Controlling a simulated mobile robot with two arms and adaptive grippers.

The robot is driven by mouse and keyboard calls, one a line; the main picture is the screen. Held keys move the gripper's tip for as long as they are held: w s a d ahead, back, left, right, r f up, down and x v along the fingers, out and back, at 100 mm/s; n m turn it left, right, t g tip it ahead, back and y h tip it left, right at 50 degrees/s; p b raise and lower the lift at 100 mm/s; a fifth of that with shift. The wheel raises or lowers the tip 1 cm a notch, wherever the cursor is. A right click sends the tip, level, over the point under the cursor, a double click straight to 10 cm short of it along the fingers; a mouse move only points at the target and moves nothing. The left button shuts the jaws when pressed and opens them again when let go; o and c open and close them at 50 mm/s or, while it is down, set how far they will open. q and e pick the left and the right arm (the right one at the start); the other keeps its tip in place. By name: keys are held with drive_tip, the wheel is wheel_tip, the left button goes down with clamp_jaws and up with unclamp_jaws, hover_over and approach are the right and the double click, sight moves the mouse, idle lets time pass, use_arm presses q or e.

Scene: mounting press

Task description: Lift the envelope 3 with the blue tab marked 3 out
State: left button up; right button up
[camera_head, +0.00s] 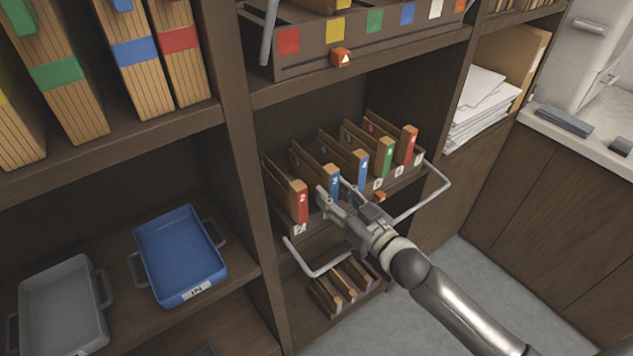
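Several upright brown envelopes with coloured tabs stand in a row in a dark tray (430,160) on the middle shelf. The envelope with the blue tab marked 3 (334,183) is second from the left, between an envelope with a red tab marked 2 (303,207) and one with a blue tab (362,170). My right gripper (332,189) is at its front edge, its fingers apart on either side of the blue tab. I see no clear contact, and the gripper hides the tab's lower part. My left gripper is not in view.
Envelopes with a green tab (387,158) and a red tab (410,146) stand to the right. A wire handle (440,188) sticks out in front of the tray. A shelf post (243,150) is at the left, and a blue tray (180,255) lies beyond it.

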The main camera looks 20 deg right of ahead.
sight(318, 181)
drive_tip(key=shift+w+a, duration=0.1)
drive_tip(key=shift+w, duration=0.2)
drive_tip(key=p+x, duration=0.1)
drive_tip(key=x, duration=0.3)
drive_tip(key=shift+w+a+r+p, duration=0.1)
drive_tip(key=shift+w+a+p, duration=0.2)
drive_tip(key=shift+w+a, duration=0.1)
drive_tip(key=shift+w, duration=0.15)
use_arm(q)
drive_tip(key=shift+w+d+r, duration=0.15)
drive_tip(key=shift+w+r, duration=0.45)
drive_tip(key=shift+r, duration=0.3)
use_arm(e)
drive_tip(key=shift+s, duration=0.1)
drive_tip(key=shift+c, duration=0.3)
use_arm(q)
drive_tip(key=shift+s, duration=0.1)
use_arm(e)
clamp_jaws()
